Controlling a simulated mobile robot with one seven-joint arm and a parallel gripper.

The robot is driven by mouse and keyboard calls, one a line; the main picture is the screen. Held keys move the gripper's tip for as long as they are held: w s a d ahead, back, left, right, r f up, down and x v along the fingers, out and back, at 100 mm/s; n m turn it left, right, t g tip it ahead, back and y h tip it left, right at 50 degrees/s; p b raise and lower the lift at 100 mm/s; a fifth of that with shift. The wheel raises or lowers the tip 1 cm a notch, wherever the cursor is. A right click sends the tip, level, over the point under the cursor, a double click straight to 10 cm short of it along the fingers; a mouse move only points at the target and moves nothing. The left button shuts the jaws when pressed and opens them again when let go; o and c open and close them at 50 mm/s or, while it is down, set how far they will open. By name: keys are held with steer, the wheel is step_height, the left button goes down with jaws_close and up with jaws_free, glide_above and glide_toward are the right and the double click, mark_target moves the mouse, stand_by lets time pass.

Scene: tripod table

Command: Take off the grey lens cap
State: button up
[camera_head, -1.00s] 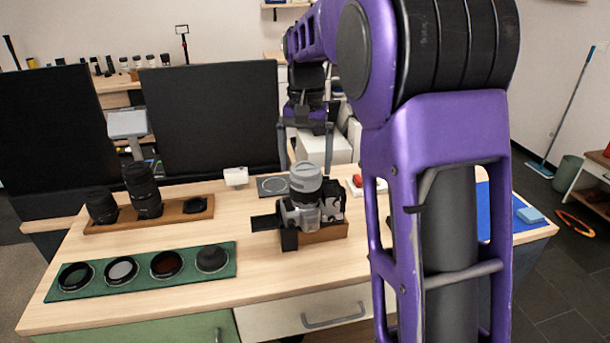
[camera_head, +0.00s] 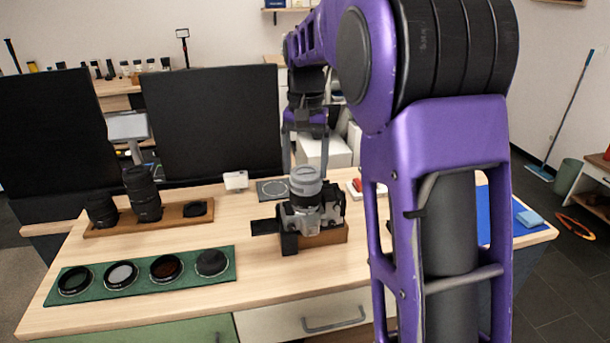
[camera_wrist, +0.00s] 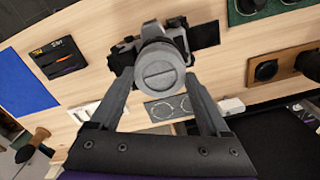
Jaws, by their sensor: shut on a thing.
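The grey lens cap (camera_head: 305,173) is round and sits on top of the lens of a silver and black camera (camera_head: 311,216), which stands with its lens pointing up. In the wrist view the cap (camera_wrist: 159,75) faces me, with a line across its disc, and the camera body (camera_wrist: 175,33) lies beyond it. My gripper (camera_wrist: 159,82) has one finger on each side of the cap, shut on it.
The camera rests in a wooden holder (camera_head: 325,237). A green mat (camera_head: 140,276) with round filters lies front left; a wooden tray (camera_head: 120,228) with black lenses lies behind it. A grey mat (camera_head: 272,189) lies behind the camera. A blue mat (camera_head: 507,222) lies right.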

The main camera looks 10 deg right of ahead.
mark_target(306, 172)
steer(key=shift+r+p, duration=0.65)
steer(key=shift+p, duration=0.05)
steer(key=shift+r+p, duration=2.35)
steer(key=shift+r, duration=0.15)
